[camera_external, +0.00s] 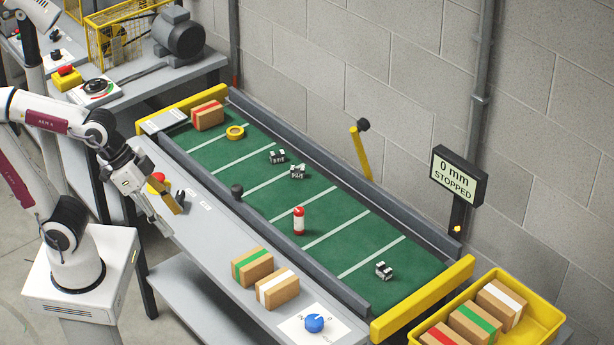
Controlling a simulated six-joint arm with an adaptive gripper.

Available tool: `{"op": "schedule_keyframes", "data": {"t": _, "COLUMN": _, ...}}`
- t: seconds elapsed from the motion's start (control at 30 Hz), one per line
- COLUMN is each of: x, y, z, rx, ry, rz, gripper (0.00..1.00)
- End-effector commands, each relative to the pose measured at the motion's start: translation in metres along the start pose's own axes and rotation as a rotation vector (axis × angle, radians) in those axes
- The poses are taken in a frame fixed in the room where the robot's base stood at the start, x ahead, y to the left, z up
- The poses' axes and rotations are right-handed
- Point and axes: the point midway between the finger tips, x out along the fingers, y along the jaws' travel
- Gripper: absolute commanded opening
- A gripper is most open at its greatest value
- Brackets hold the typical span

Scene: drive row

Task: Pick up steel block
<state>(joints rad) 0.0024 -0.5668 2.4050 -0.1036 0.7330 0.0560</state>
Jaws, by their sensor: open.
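Three small silver-and-black metal blocks lie on the green conveyor belt (340,222). One block (277,156) and a second block (298,171) lie close together, apart, near the belt's upper middle. A third block (384,270) lies alone near the belt's lower right end. They look alike at this size, and I cannot tell which is the steel block. My gripper (176,212) is open and empty, pointing down over the grey bench in front of the belt, well left of all three blocks.
The belt also carries a red-and-white cylinder (299,220), yellow ring (235,132) and red-taped box (207,115). Grey rails flank it. Two boxes (252,266) (277,288) and a blue knob (314,323) are on the bench. A sign (458,175) reads "0 mm STOPPED". A yellow crate (548,311) holds boxes.

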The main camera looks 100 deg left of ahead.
Motion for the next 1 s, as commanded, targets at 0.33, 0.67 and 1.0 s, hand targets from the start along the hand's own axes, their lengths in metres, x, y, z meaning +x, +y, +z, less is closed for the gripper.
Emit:
{"op": "schedule_keyframes", "data": {"t": 0.33, "x": 0.038, "y": 0.011, "z": -0.075, "rx": -0.033, "ry": 0.082, "rz": 0.047, "gripper": 0.52}}
{"op": "schedule_keyframes", "data": {"t": 0.67, "x": 0.081, "y": 0.013, "z": -0.141, "rx": -0.078, "ry": 0.166, "rz": 0.064, "gripper": 0.52}}
{"op": "schedule_keyframes", "data": {"t": 1.0, "x": 0.134, "y": 0.005, "z": -0.2, "rx": -0.133, "ry": 0.247, "rz": 0.051, "gripper": 0.52}}
